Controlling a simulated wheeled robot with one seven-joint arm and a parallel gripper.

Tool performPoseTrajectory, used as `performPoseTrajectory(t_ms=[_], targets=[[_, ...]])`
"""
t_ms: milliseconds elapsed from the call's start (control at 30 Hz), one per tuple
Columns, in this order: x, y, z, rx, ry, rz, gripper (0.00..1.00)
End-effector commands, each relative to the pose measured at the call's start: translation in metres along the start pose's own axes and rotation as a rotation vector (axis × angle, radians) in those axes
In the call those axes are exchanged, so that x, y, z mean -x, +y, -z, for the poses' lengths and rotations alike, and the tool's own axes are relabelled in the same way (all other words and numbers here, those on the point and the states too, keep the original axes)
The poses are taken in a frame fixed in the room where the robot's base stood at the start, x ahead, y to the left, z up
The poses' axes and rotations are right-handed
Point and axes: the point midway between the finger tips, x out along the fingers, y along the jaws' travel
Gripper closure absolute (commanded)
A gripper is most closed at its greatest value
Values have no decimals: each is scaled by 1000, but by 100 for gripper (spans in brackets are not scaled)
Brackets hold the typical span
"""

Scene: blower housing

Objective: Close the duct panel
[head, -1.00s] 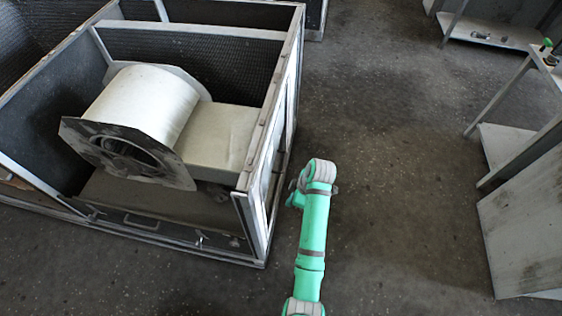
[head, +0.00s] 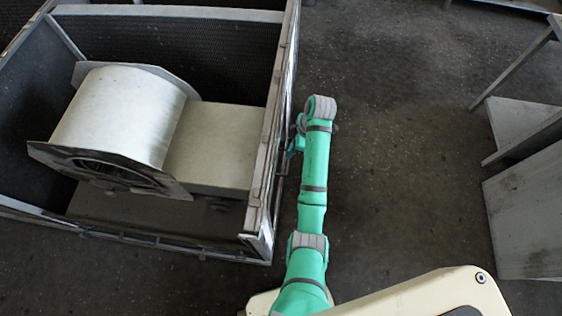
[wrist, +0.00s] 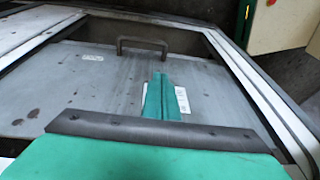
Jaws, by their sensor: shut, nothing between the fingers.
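The duct panel (wrist: 110,75) is a flat grey sheet with a dark bar handle (wrist: 143,44) near its far edge, seen in the wrist view. It sits within a pale metal frame; I cannot tell whether it is fully flush. My gripper (wrist: 161,82) is shut and empty, its teal fingers pointing over the panel toward the handle, with a label partly hidden behind them. I cannot tell if the fingertips touch the panel. In the head view my gripper (head: 291,150) is beside the right wall of the blower housing (head: 268,150), and the panel's face is not visible there.
The open-topped housing holds a pale blower drum (head: 120,115). A grey metal bench (head: 525,130) and a large grey sheet-sided unit (head: 530,215) stand at the right. Bare dark floor (head: 410,150) lies between them and the housing.

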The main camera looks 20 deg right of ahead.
Motion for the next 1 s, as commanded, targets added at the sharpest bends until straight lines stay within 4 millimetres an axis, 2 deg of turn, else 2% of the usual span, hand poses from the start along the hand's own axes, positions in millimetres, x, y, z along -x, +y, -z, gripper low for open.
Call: performPoseTrajectory(t_ms=[333,833,1000], targets=[[-6,3,0,-2,3,-7,100],[-26,-1,0,-1,0,3,100],[-61,-1,-1,-2,-1,4,100]])
